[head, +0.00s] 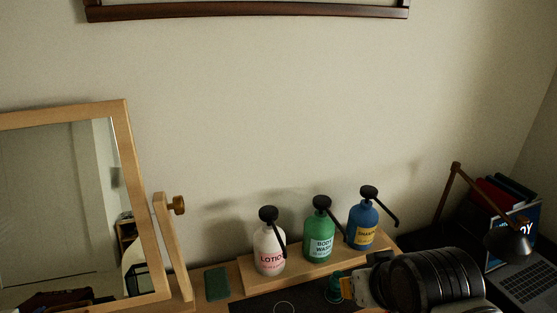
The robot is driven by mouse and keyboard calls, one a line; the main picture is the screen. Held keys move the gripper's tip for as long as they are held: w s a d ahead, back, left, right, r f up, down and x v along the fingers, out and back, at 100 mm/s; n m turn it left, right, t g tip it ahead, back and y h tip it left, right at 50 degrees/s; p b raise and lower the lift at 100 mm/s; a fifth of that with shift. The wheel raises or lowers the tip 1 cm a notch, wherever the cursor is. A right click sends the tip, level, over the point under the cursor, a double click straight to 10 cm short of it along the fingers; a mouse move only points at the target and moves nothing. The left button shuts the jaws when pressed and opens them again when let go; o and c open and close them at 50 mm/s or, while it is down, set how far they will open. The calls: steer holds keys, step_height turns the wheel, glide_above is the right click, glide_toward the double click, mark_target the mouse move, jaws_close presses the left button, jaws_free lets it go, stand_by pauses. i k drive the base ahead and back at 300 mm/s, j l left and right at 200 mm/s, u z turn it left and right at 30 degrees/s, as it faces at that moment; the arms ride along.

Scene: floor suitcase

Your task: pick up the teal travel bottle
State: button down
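A small teal-green object (333,289), probably the teal travel bottle, stands on the dark surface just in front of the shelf with the pump bottles. Only part of it shows, and its shape is hard to make out. My gripper (350,287) is close to its right side, with an orange-yellow piece beside or in front of it. The black round part of my arm hides much of the gripper. I cannot tell whether the fingers touch the object or are open or shut.
A white lotion bottle (270,250), a green body wash bottle (318,240) and a blue bottle (363,228) stand on a wooden shelf (250,278). A dark green block (218,283) lies left. A wood-framed mirror (135,200) stands far left; a lamp (508,240) and laptop (525,285) are right.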

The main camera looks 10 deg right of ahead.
mark_target(333, 294)
steer(key=k+z, duration=0.2)
steer(key=z, duration=0.2)
steer(key=k+j+z, duration=0.1)
steer(key=z, duration=0.35)
steer(key=k+l+z, duration=0.1)
steer(key=k+z, duration=0.15)
steer(key=z, duration=0.15)
